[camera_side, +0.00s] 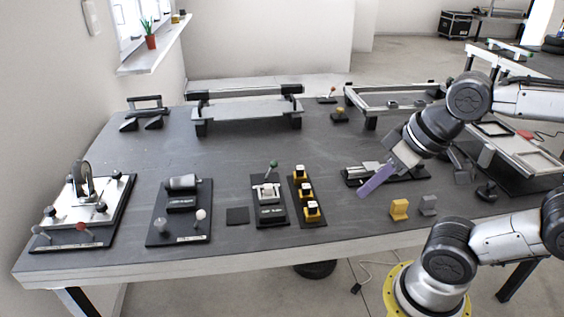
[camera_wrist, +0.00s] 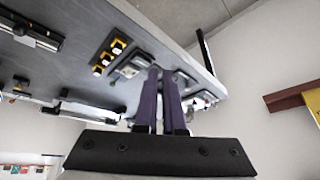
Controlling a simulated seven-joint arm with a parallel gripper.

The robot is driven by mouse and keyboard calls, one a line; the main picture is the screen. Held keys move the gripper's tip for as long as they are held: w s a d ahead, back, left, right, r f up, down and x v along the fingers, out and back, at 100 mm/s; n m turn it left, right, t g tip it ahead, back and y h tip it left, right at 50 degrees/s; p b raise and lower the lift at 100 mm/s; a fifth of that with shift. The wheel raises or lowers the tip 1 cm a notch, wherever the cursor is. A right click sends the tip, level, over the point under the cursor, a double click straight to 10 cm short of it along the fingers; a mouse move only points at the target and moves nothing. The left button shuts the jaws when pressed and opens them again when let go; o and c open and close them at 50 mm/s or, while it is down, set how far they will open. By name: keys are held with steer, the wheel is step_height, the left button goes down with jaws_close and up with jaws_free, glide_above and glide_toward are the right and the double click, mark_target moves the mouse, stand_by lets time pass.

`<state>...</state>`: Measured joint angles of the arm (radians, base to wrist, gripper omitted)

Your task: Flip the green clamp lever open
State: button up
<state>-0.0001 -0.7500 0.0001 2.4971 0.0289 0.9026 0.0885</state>
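The green clamp lever (camera_side: 273,163) is a thin lever with a green knob, standing up from a small black-based fixture (camera_side: 270,210) near the table's front middle. My gripper (camera_side: 364,191), with long purple fingers, points down and left over the table, well to the right of the lever and apart from it. In the wrist view the two fingers (camera_wrist: 160,72) lie close side by side with a narrow dark gap, and nothing shows between them.
A black strip with yellow-housed buttons (camera_side: 307,193) stands between the lever fixture and my gripper. A rail-like device (camera_side: 360,174) lies close to the fingers. Yellow (camera_side: 399,209) and grey (camera_side: 429,204) blocks sit to the right. The table's middle is mostly clear.

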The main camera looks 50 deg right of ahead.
steer(key=w+a+r+m+y, duration=0.1)
steer(key=w+a+r+m, duration=0.1)
steer(key=w+a+r+m+y, duration=0.1)
steer(key=w+r+m, duration=0.1)
steer(key=shift+w+a+m, duration=0.3)
steer(key=shift+a+m, duration=0.1)
jaws_close()
steer(key=w+d+m+t+y, duration=0.15)
steer(key=w+d+m, duration=0.25)
steer(key=w+m, duration=0.45)
steer(key=w+d+m+y, duration=0.25)
steer(key=w+m, duration=0.25)
steer(key=w, duration=0.7)
steer(key=w+d+f+m+t, duration=0.1)
steer(key=w+d+f+m, duration=0.35)
steer(key=d, duration=0.35)
steer(key=w+d+f+m+t, duration=0.1)
steer(key=w+d+f+m, duration=0.2)
steer(key=d+f, duration=0.4)
steer(key=s+d+f+m+h, duration=0.1)
steer(key=s+d+f+m, duration=0.2)
steer(key=d+f, duration=0.6)
steer(key=shift+s+d, duration=0.55)
steer(key=shift+d, duration=0.15)
steer(key=shift+f+g, duration=0.1)
steer(key=shift+g, duration=0.15)
